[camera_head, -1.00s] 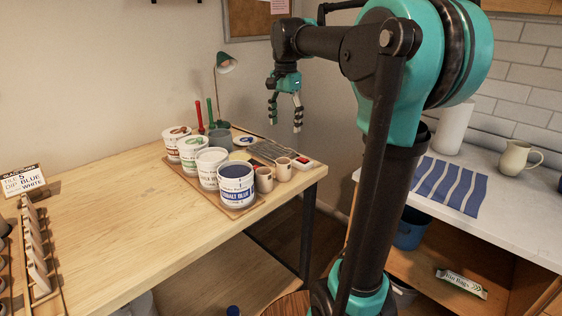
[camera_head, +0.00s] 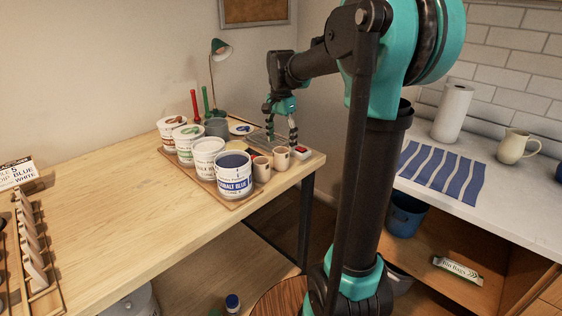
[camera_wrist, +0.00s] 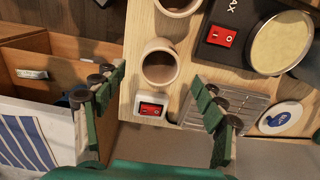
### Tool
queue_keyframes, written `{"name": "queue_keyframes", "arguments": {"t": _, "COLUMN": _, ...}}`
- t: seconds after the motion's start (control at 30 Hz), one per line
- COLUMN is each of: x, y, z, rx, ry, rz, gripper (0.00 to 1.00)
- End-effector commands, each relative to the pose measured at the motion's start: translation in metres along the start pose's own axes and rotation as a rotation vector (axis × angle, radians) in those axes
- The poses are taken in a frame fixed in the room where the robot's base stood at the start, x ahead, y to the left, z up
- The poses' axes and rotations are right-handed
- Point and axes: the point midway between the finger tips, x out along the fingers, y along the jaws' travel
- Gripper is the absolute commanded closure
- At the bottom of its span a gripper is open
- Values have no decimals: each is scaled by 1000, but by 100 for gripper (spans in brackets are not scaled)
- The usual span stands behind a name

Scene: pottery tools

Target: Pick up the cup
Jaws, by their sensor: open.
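Two small beige cups stand upright by the table's right front corner: the nearer cup (camera_head: 262,170) is beside the blue-glaze tub, and the other cup (camera_head: 281,160) is to its right. My gripper (camera_head: 281,141) is open and empty, pointing down just above the right cup. In the wrist view, one cup (camera_wrist: 160,72) shows its open top between my spread fingers (camera_wrist: 158,85), with no finger seen touching it. The other cup (camera_wrist: 178,6) is cut off at the top edge.
Several glaze tubs (camera_head: 234,176) stand on a board left of the cups. A box with a red switch (camera_wrist: 151,108) is close beside the cup, near the table edge.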

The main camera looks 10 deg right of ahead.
Motion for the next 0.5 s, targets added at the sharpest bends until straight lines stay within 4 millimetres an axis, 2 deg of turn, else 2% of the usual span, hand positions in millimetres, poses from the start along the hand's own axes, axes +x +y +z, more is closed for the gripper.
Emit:
{"name": "queue_keyframes", "arguments": {"t": 0.3, "x": 41, "y": 0, "z": 1, "rx": 0, "ry": 0, "rz": 0, "gripper": 29}}
{"name": "queue_keyframes", "arguments": {"t": 0.5, "x": 51, "y": 0, "z": 1, "rx": 0, "ry": 0, "rz": 0, "gripper": 29}}
